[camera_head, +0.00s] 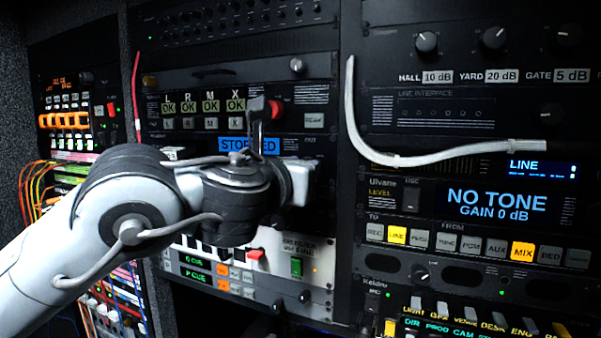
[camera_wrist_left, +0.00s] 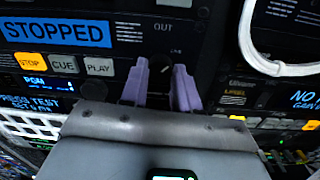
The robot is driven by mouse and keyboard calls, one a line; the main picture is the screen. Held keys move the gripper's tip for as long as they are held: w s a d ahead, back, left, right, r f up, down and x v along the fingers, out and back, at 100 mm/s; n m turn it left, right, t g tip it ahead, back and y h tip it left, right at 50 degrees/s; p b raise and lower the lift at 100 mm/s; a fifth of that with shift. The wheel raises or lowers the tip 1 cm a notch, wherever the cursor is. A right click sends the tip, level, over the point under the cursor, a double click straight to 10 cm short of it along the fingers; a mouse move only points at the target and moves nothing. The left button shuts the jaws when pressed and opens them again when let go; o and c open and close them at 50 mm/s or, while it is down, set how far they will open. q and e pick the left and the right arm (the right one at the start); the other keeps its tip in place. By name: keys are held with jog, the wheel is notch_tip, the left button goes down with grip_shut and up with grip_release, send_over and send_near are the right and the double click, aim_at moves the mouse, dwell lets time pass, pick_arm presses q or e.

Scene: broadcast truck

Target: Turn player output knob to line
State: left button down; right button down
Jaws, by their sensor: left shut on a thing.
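The player panel shows a blue STOPPED display (camera_wrist_left: 62,33) with an OUT label to its right in the left wrist view. The dark output knob (camera_wrist_left: 160,76) sits below that label, between the two purple fingers of my left gripper (camera_wrist_left: 159,68). The gripper is shut on the knob from both sides. A pale mark shows near the knob's upper right, but its exact pointing is hard to read. In the head view my left wrist covers the knob, and the STOPPED display (camera_head: 236,145) is partly hidden. My right gripper is not in view.
A pale cable (camera_head: 375,150) hangs in front of the right-hand rack panels. A red button (camera_head: 276,109) stands above my wrist. Coloured cables (camera_head: 38,195) bunch at the left.

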pick_arm(q)
jog(key=shift+m, duration=0.5)
jog(key=c, duration=0.8)
grip_release()
jog(key=b+v, duration=0.4)
jog(key=v, duration=0.6)
jog(key=shift+s+a, duration=0.15)
jog(key=shift+s, duration=0.25)
jog(key=shift+s, duration=0.1)
